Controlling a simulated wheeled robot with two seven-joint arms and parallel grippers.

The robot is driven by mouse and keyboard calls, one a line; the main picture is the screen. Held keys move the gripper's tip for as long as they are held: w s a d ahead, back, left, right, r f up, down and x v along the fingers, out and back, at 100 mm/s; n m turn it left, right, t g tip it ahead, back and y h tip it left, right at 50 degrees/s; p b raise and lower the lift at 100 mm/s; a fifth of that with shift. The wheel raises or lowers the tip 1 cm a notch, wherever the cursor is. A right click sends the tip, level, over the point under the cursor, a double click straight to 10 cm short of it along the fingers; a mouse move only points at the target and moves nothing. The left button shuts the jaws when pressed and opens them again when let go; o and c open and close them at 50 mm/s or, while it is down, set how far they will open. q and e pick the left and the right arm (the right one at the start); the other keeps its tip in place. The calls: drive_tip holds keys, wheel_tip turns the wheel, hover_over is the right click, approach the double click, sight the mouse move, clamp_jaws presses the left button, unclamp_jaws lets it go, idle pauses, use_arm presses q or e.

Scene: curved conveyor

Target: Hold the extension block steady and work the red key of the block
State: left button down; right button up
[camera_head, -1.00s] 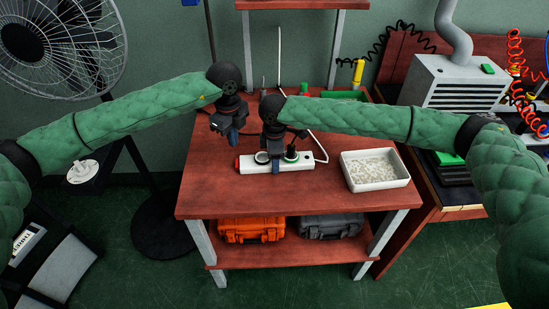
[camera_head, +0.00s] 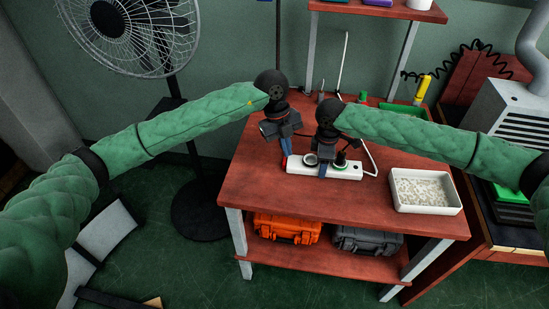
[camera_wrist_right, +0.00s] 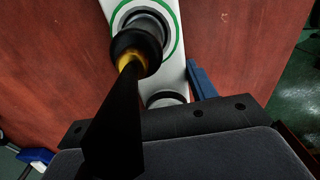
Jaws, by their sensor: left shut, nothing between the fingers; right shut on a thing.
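The white extension block (camera_head: 345,170) lies on the red-brown table, with round sockets and a dark plug (camera_head: 341,158) in one of them. My right gripper (camera_head: 323,169) is shut across the block near its middle. In the right wrist view the block (camera_wrist_right: 174,72) runs under the gripper, with the plug (camera_wrist_right: 137,48) in a green-ringed socket and a blue finger (camera_wrist_right: 202,82) along its side. My left gripper (camera_head: 286,148) is shut and empty, just above the block's left end. The red key (camera_head: 284,161) is mostly hidden there; I cannot tell whether the fingertips touch it.
A white tray of pale pieces (camera_head: 425,190) stands to the right of the block. A white cord (camera_head: 371,158) runs behind the block. An orange case (camera_head: 287,228) and a grey case (camera_head: 367,240) sit on the lower shelf. The table front is clear.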

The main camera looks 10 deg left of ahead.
use_arm(q)
drive_tip(key=shift+s+a+f+m+g+h, duration=0.3)
drive_tip(key=shift+a+f+m+h, duration=0.35)
drive_tip(key=shift+h, duration=0.25)
drive_tip(key=a+m+h, duration=0.1)
drive_tip(key=a+h, duration=0.1)
drive_tip(key=a+f+m+h, duration=0.1)
drive_tip(key=a+h, duration=0.1)
drive_tip(key=a, duration=0.1)
drive_tip(key=a+f+m+h, duration=0.1)
drive_tip(key=a+h, duration=0.1)
drive_tip(key=shift+w+a+f, duration=0.15)
drive_tip(key=shift+a+f, duration=0.1)
drive_tip(key=shift+a, duration=0.1)
drive_tip(key=m+t+h, duration=0.1)
drive_tip(key=m+t, duration=0.1)
approach(273, 165)
drive_tip(key=v, duration=0.5)
drive_tip(key=shift+r, duration=0.15)
drive_tip(key=x, duration=0.9)
drive_tip(key=shift+d, duration=0.3)
drive_tip(key=d, duration=0.3)
drive_tip(key=shift+d, duration=0.7)
